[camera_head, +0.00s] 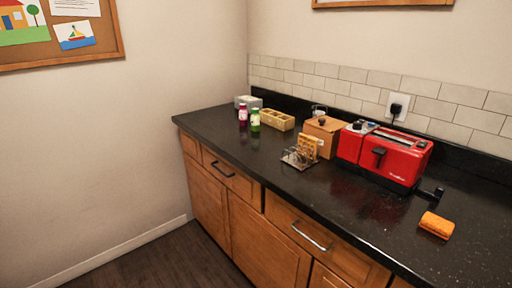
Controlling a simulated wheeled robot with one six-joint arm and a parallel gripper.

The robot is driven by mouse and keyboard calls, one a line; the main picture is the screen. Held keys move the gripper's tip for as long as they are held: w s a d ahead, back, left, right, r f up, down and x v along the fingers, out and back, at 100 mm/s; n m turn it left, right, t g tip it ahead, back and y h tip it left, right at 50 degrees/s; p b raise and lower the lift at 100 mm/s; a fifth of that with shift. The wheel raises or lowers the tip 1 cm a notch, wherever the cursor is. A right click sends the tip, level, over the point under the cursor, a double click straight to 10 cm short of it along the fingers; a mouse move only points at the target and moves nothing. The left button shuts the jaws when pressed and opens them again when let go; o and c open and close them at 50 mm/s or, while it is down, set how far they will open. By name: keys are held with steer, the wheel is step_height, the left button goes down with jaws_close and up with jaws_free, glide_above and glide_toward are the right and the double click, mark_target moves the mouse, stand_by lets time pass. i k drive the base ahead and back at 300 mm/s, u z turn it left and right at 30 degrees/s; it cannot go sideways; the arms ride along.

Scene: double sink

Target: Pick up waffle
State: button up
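A golden-brown waffle (308,147) with a grid pattern stands upright in a small wire rack (295,159) on the black counter. The rack is near the counter's front edge, left of the red toaster. The wires partly cover the waffle's lower part. My gripper is not in view.
A red toaster (392,156) and a wooden box (323,133) stand on the black counter (330,195). Two small jars (255,119), a divided tan tray (277,119) and a grey container (248,101) are farther left. An orange item (436,225) lies at right. The floor (180,260) is clear.

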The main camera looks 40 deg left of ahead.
mark_target(310, 142)
steer(key=u, duration=1.25)
